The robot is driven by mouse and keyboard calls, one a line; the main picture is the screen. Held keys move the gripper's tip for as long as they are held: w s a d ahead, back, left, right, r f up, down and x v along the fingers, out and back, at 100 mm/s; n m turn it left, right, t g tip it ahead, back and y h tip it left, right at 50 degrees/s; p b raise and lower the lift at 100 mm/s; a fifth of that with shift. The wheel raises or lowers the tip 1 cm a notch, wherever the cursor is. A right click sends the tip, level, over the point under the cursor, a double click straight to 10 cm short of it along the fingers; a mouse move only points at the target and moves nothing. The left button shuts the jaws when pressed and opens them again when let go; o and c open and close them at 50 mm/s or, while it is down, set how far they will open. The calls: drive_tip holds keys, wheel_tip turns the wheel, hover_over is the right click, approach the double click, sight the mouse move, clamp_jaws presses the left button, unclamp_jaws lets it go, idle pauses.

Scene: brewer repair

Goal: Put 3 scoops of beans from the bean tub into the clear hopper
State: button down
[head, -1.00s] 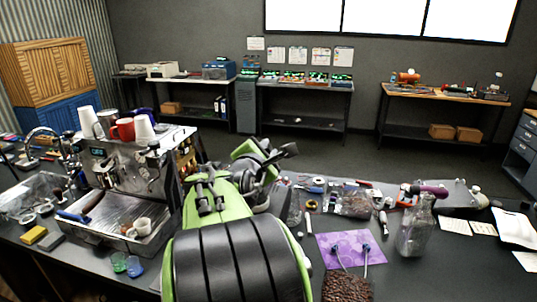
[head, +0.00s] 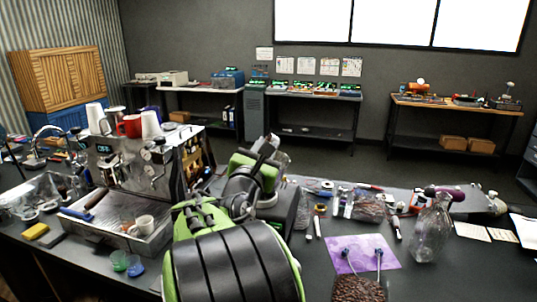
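The bean tub (head: 358,289), full of dark brown beans, stands at the bottom edge of the head view, partly cut off. Two thin upright metal stems with dark blue tops (head: 346,253) rise at it, in front of a purple sheet; I cannot tell whether they are scoop handles. A clear vessel (head: 302,212) shows just right of my arm, partly hidden; I cannot tell whether it is the hopper. My gripper (head: 270,147) is raised over the far side of the counter, away from the tub. Its fingers are small and partly hidden by my wrist.
A glass bottle (head: 430,232) stands right of the purple sheet (head: 361,248). Small tools and a clear bag (head: 370,208) lie behind. An espresso machine (head: 135,170) with cups on top stands to the left. The dark counter between sheet and bottle is mostly clear.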

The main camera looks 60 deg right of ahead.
drive_tip(key=shift+w+a+f+n+t+y+b, duration=0.3)
drive_tip(key=shift+f+n+t+b, duration=0.55)
drive_tip(key=shift+n+t, duration=2.05)
drive_tip(key=shift+w+a+f+n+t+y+b, duration=0.3)
drive_tip(key=shift+f+n+t+b, duration=0.8)
drive_tip(key=shift+n, duration=3.25)
drive_tip(key=shift+w+a+f+n+t+y+b, duration=0.1)
drive_tip(key=shift+w+a+f+n+t+b, duration=0.35)
drive_tip(key=shift+n+t, duration=2.6)
drive_tip(key=shift+d+f+n+g, duration=0.1)
drive_tip(key=shift+d+n+g, duration=0.1)
drive_tip(key=shift+n+g, duration=0.5)
